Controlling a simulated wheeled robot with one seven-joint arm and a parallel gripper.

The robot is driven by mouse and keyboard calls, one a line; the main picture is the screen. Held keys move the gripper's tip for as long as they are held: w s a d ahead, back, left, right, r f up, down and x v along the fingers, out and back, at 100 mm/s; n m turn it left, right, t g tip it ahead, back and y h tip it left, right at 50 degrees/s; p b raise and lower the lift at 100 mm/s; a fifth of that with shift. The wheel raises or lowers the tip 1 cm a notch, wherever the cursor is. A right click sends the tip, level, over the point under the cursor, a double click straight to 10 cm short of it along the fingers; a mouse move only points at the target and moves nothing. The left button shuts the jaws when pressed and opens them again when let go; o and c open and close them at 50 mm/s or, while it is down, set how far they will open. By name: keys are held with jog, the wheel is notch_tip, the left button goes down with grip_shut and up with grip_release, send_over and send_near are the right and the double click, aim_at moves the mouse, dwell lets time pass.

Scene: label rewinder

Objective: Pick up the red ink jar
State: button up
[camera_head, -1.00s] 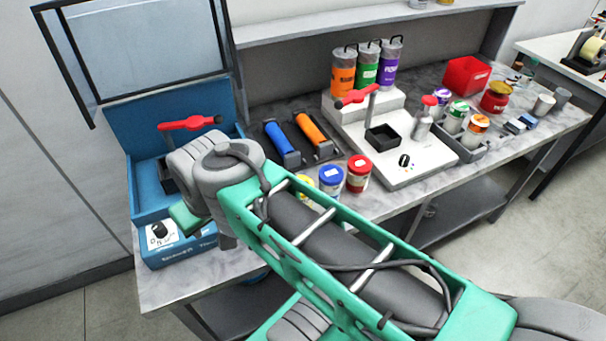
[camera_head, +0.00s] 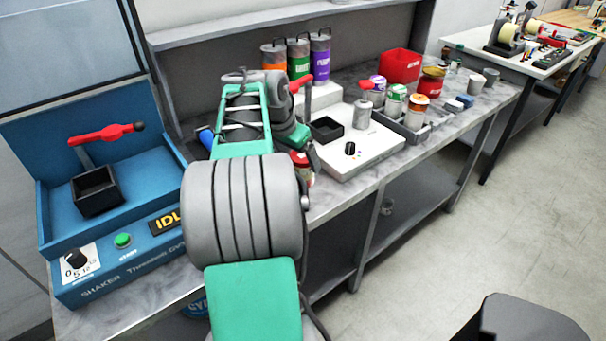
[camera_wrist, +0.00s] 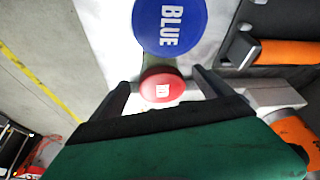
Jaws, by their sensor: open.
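The red ink jar (camera_head: 307,178) stands on the bench in front of the white machine, partly hidden by my arm in the head view. In the wrist view its round red lid (camera_wrist: 162,88) lies between the two fingers of my gripper (camera_wrist: 162,80), with a gap on each side. My gripper is open and empty, above or around the jar; its height relative to the lid is hard to tell. The blue jar's lid (camera_wrist: 170,24), marked BLUE, is just beyond the red one in the wrist view.
The white machine (camera_head: 372,150) with a black square holder stands right of the red jar. A grey tray (camera_head: 430,128) of small jars is farther right. A blue shaker (camera_head: 130,255) is at left. Orange, green and purple canisters (camera_head: 298,62) stand behind.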

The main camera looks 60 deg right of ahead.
jog(key=x, duration=0.5)
jog(key=shift+s+d+f+p, duration=0.1)
jog(key=shift+d+f+p, duration=0.05)
jog(key=shift+d+p, duration=0.15)
jog(key=shift+a, duration=0.1)
jog(key=c, duration=1.9)
jog(key=shift+c, duration=0.2)
